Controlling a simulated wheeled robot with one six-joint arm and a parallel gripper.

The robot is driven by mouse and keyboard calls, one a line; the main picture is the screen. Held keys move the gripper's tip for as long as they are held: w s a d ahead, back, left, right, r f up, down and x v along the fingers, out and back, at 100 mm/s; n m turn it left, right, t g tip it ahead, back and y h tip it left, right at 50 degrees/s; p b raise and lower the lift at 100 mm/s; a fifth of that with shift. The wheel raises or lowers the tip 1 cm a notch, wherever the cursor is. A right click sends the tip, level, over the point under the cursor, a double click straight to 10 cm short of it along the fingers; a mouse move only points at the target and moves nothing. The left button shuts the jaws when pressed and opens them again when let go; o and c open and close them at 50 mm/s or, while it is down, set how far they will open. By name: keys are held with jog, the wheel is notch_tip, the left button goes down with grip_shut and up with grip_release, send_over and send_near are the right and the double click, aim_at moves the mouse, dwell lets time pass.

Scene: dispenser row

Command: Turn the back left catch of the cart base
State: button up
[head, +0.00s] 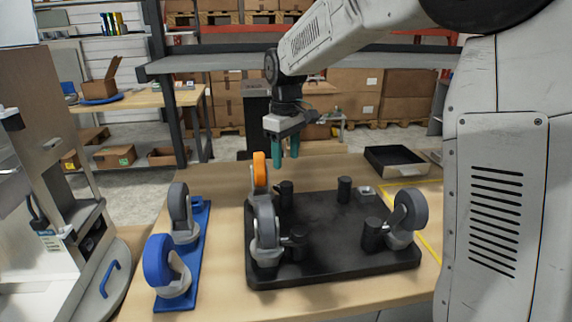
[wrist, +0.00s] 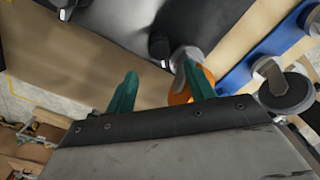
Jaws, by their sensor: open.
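The black cart base (head: 330,262) lies flat on the wooden table. A caster with an orange wheel (head: 259,172) stands at its back left corner, with a black upright post (head: 286,194) beside it. I cannot tell which part there is the catch. My gripper (head: 285,160) is open and empty, with its green fingers pointing down above and behind this corner, apart from the post. In the wrist view, the black post (wrist: 160,46) and the grey caster mount (wrist: 186,56) lie beyond the fingers. The orange wheel (wrist: 179,97) is partly hidden behind one finger.
Grey-wheeled casters stand at the base's front left (head: 265,232) and front right (head: 404,218). A blue strip (head: 203,245) with a grey and a blue wheel lies to the left. A black tray (head: 395,162) sits at the back right. Table is clear between strip and base.

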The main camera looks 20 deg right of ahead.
aim_at(287, 183)
jog(key=shift+r, duration=0.1)
jog(key=n, duration=0.8)
jog(key=shift+d+n, duration=0.1)
jog(key=shift+n, duration=0.2)
jog(key=shift+f, duration=0.2)
notch_tip(287, 183, down, 8)
jog(key=shift+r, duration=0.25)
jog(key=c, duration=1)
